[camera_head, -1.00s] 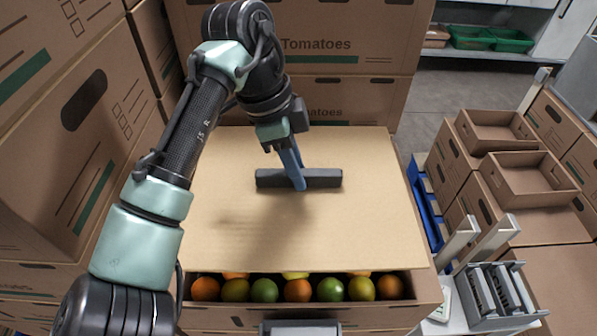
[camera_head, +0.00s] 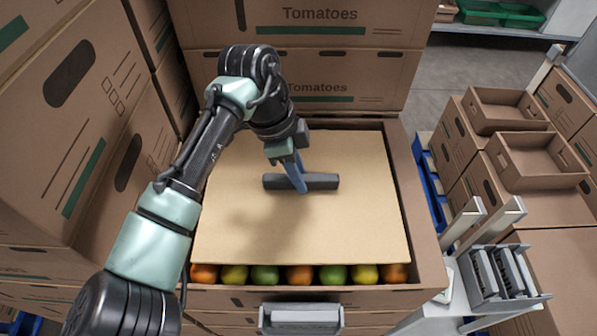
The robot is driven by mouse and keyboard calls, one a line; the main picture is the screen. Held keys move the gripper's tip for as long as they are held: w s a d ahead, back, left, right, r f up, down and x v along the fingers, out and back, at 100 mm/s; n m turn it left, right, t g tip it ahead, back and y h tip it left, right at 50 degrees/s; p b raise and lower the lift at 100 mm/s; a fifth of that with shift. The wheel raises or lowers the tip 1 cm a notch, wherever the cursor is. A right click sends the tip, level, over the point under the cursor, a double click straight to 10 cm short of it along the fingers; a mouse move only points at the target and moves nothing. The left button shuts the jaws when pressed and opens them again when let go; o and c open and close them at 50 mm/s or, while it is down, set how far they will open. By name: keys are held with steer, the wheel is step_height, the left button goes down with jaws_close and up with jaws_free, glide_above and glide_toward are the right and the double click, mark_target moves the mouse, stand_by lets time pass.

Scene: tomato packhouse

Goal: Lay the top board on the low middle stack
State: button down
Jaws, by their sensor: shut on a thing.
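The top board (camera_head: 300,235) is a flat tan sheet with a dark grey bar handle (camera_head: 322,182) across its middle. My gripper (camera_head: 300,187) comes down from above and is shut on this handle. The board lies over the open top box of the low middle stack (camera_head: 428,255), roughly level. Box rim shows along its right side and front. A front row of red, yellow and green tomatoes (camera_head: 298,274) shows beyond the board's near edge; the board hides the others. I cannot tell whether the board touches the box or hangs just above it.
Tall carton stacks stand at the left (camera_head: 60,120) and behind (camera_head: 310,75). Open empty trays (camera_head: 540,160) sit on cartons at the right. A grey rack (camera_head: 500,280) stands at the front right, and a grey handle (camera_head: 300,318) at the front.

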mark_target(282, 176)
steer(key=c, duration=0.7)
jaws_free()
steer(key=p+v, duration=0.1)
steer(key=v, duration=1.1)
steer(key=shift+r, duration=0.1)
steer(key=shift+d, duration=0.15)
